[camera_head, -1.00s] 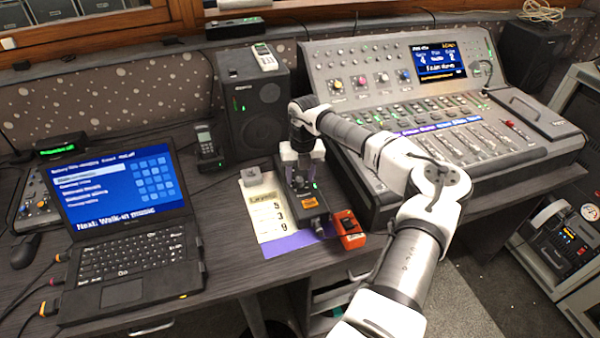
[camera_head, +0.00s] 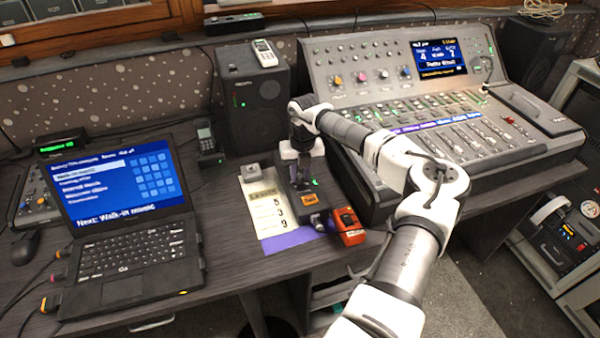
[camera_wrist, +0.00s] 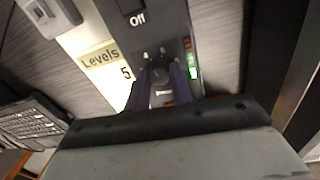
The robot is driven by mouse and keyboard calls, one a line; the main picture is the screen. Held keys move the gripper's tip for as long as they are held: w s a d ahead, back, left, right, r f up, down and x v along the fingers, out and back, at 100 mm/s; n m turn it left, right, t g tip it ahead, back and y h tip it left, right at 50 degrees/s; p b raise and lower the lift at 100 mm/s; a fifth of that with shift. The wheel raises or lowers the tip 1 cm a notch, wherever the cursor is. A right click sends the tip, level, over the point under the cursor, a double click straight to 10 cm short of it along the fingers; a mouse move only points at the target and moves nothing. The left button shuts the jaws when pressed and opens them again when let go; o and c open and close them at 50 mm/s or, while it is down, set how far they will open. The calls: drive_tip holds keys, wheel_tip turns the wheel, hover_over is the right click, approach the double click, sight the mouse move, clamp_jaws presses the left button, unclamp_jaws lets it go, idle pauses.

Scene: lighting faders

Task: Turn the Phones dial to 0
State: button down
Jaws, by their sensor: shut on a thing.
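A small dark box (camera_head: 310,222) with an orange label and a green light stands on the desk, left of the mixing desk. In the wrist view the box face (camera_wrist: 155,30) carries an "Off" label and a lit green indicator. A dark round dial (camera_wrist: 159,72) sits on it, partly hidden between my fingertips. My gripper (camera_wrist: 158,90) is shut on this dial from above. My gripper (camera_head: 302,172) also shows over the box in the head view. I cannot read a Phones label or the dial's setting. A "Levels" sheet (camera_head: 262,200) with 5, 3 and 9 lies beside the box.
An orange-red device (camera_head: 348,226) stands just right of the box at the desk's front. A laptop (camera_head: 125,225) is to the left. A speaker (camera_head: 255,100) and a handset (camera_head: 207,145) stand behind. The big mixing desk (camera_head: 450,130) fills the right.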

drive_tip(key=c, duration=2.2)
unclamp_jaws()
drive_tip(key=shift+f+n+b, duration=0.1)
drive_tip(key=shift+n+b, duration=0.75)
drive_tip(key=shift+n, duration=0.35)
drive_tip(key=n+b, duration=0.1)
drive_tip(key=n, duration=0.2)
drive_tip(key=shift+n+b, duration=0.3)
drive_tip(key=shift+b, duration=0.1)
drive_tip(key=n+b, duration=0.2)
drive_tip(key=n, duration=0.4)
drive_tip(key=shift+w, duration=0.1)
drive_tip(key=n+b, duration=0.1)
drive_tip(key=n, duration=0.5)
drive_tip(key=shift+a+n+h, duration=0.1)
drive_tip(key=shift+n+h, duration=0.3)
drive_tip(key=n, duration=0.6)
drive_tip(key=shift+b, duration=0.35)
drive_tip(key=c, duration=2.2)
unclamp_jaws()
drive_tip(key=shift+n, duration=0.3)
drive_tip(key=c, duration=1.2)
unclamp_jaws()
